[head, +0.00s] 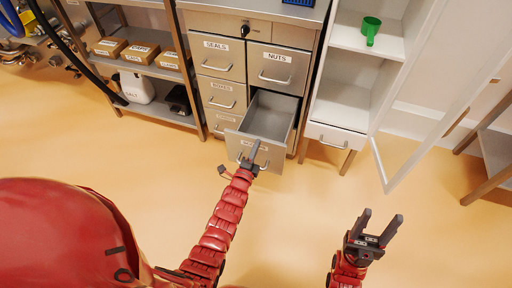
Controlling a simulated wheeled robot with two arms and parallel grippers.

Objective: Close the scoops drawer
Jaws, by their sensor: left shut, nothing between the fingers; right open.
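A grey drawer (235,148) stands pulled out from the lower right of the metal cabinet, its inside looking empty. Its label is partly covered by my gripper and I cannot read it, so I cannot confirm that it is the scoops drawer. A bar handle shows low on its front, partly hidden. My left gripper (255,146) is shut and empty, with its fingers in front of the drawer's front panel; I cannot tell whether they touch it. My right gripper (375,227) is open and empty above the floor at the lower right, away from the cabinet.
The metal cabinet (211,52) has other closed drawers, labelled SEALS and NUTS among others. A white cabinet (338,108) at right has its glass door (420,110) swung open and a green scoop (371,27) on a shelf. A shelf rack (160,72) holds boxes at left. Floor in front is clear.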

